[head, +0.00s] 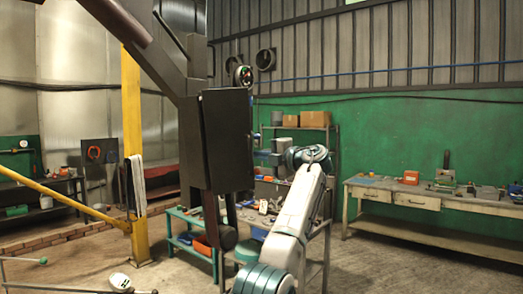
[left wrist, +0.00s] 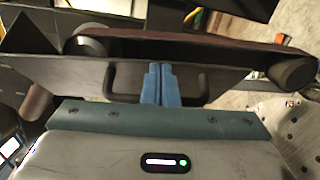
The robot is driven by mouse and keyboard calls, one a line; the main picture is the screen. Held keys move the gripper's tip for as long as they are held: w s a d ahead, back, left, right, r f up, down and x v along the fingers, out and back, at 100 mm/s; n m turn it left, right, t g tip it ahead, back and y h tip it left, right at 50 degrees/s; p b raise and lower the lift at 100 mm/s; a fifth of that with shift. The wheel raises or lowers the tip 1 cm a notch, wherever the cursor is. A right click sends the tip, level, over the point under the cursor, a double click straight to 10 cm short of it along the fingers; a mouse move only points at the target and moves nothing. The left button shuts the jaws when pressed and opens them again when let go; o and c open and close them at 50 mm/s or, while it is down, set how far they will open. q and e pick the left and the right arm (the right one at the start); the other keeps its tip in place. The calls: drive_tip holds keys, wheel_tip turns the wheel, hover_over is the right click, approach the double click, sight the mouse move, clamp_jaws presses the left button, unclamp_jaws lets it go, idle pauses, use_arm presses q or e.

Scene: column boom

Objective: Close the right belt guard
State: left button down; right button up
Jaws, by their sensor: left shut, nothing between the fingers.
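In the left wrist view a dark guard panel (left wrist: 72,78) with a black bar handle (left wrist: 111,80) lies across the picture. I take it for the belt guard, but cannot tell whether it is the right one. A brown belt (left wrist: 190,44) on two dark rollers shows uncovered beyond its upper edge. My left gripper (left wrist: 160,67) has its blue fingers shut together, empty, over the middle of the handle. I cannot tell whether they touch it. In the head view I cannot make out the guard or the fingertips. My right gripper does not show.
In the head view a workbench (head: 405,200) with tools stands against the green wall at the right. A shelf rack (head: 332,150) with boxes is behind the white and teal arm. A yellow post (head: 132,110) stands at the left. Concrete floor is clear at lower right.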

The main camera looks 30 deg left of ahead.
use_arm(q)
drive_tip(key=shift+w+a+r+n+g+p, duration=0.15)
drive_tip(key=shift+w+a+n+g+p, duration=0.5)
drive_tip(key=shift+p, duration=0.75)
drive_tip(key=shift+w+a+g+p, duration=0.3)
drive_tip(key=shift+g+p, duration=0.15)
idle(1.7)
drive_tip(key=shift+d, duration=0.1)
